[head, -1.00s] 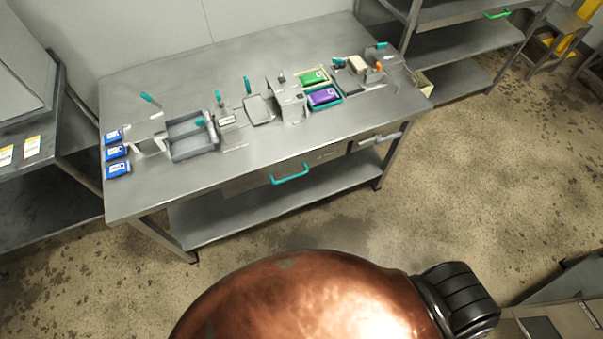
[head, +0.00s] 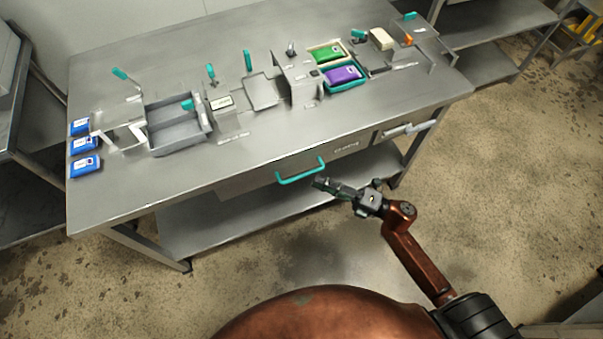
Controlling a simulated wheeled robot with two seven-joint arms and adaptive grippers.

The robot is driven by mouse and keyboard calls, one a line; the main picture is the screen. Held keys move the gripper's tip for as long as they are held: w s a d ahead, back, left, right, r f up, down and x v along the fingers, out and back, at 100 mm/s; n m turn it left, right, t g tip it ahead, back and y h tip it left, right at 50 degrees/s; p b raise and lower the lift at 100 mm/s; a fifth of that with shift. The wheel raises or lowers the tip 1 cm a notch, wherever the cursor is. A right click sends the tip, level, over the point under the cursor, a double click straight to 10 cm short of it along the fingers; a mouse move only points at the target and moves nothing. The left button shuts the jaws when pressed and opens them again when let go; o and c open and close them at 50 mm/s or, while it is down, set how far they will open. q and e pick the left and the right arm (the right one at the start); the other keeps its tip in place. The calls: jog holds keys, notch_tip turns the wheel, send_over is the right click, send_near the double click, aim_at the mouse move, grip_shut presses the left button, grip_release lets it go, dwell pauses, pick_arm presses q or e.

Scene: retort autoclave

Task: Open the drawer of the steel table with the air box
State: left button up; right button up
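The steel table (head: 230,60) stands ahead in the head view with devices on its top. A wide drawer (head: 245,187) sits under its front edge with a teal bar handle (head: 300,170), and it looks shut. I cannot tell which device is the air box. My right gripper (head: 322,184) is just right of and below the teal handle in the picture, its fingers pointing left toward it. It appears apart from the handle and empty; its finger opening is too small to tell. My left gripper is not in view.
A second, smaller drawer (head: 405,130) with a pale handle is at the table's right. Blue packs (head: 85,166) lie at the left edge. Green (head: 327,54) and purple (head: 344,74) packs sit in trays. A lower shelf (head: 235,212) runs beneath. Floor in front is open.

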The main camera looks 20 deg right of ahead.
aim_at(304, 174)
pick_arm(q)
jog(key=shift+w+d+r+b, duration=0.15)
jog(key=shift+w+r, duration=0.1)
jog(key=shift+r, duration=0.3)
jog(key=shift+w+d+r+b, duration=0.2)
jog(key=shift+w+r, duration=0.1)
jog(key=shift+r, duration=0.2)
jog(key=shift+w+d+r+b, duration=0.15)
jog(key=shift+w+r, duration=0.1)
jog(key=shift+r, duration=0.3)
pick_arm(e)
jog(key=shift+x, duration=3.15)
jog(key=shift+f, duration=0.1)
jog(key=shift+c, duration=0.7)
grip_shut()
